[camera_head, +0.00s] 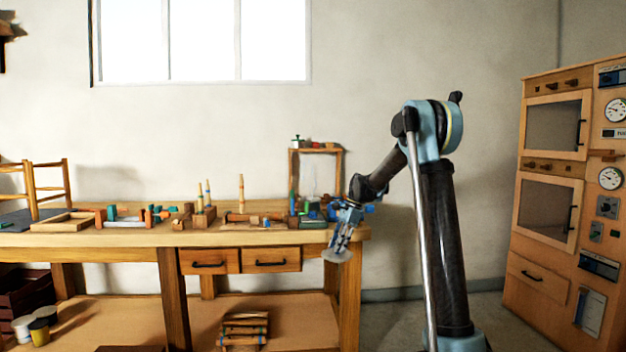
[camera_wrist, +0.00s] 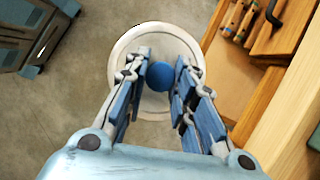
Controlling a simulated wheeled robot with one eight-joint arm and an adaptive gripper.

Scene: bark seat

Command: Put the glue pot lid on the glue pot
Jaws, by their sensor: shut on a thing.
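My gripper (camera_head: 343,240) is shut on the blue knob (camera_wrist: 159,75) of a round white lid, which I take for the glue pot lid (camera_wrist: 124,68). The lid also shows in the head view (camera_head: 336,256), hanging flat or nearly so under my gripper, just off the right front corner of the workbench. In the wrist view the floor shows below it. Pots stand low at the far left: a white one (camera_head: 21,328) and a yellow one with a dark top (camera_head: 39,332). I cannot tell whether either is the glue pot.
The workbench (camera_head: 120,238) carries tools, wooden pieces and a small rack (camera_head: 293,170) along its top. Drawers (camera_head: 272,260) face the front, and a stack (camera_head: 244,328) lies on the lower shelf. A wooden cabinet (camera_head: 545,265) stands at right. Floor lies between.

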